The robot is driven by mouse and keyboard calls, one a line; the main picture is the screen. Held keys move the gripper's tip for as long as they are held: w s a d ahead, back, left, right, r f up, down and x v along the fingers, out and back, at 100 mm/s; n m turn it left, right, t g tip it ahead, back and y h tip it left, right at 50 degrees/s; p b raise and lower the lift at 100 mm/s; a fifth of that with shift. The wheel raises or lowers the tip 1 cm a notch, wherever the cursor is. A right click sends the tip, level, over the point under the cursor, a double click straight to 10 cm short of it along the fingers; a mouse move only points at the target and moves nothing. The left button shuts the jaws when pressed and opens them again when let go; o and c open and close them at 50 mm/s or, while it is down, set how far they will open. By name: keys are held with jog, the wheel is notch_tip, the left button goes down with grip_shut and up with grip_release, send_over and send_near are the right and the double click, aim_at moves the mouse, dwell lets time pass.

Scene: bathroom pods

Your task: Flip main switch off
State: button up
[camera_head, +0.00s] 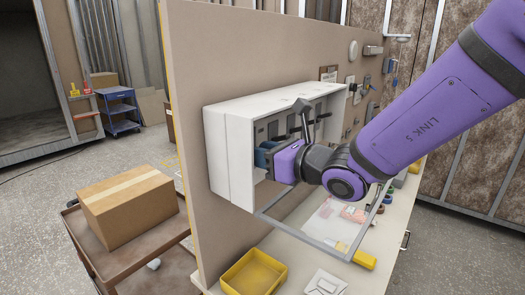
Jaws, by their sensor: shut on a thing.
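A white switch box (229,160) is fixed to the tan upright panel (205,60). Its framed clear cover (318,243) hangs open below it. Inside are dark switches (273,130) in a row, and a dark lever stands up in front of them. My purple gripper (264,157) reaches into the lower part of the box from the right. It is shut on what appears to be the main switch. The fingertips and most of that switch are hidden by the gripper body and the box, so the switch's position cannot be told.
A workbench under the panel holds a yellow tray (254,273), a white plate (325,284) and small parts. More fittings are on the panel at the right. A cart with a cardboard box (128,204) stands at the left.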

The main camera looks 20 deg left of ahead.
jog(key=shift+f+t+y, duration=0.35)
jog(key=shift+y, duration=0.5)
jog(key=shift+f+t+y, duration=0.3)
jog(key=shift+t+y, duration=0.05)
jog(key=shift+y, duration=0.5)
jog(key=o, duration=0.9)
jog(key=shift+w+d, duration=0.1)
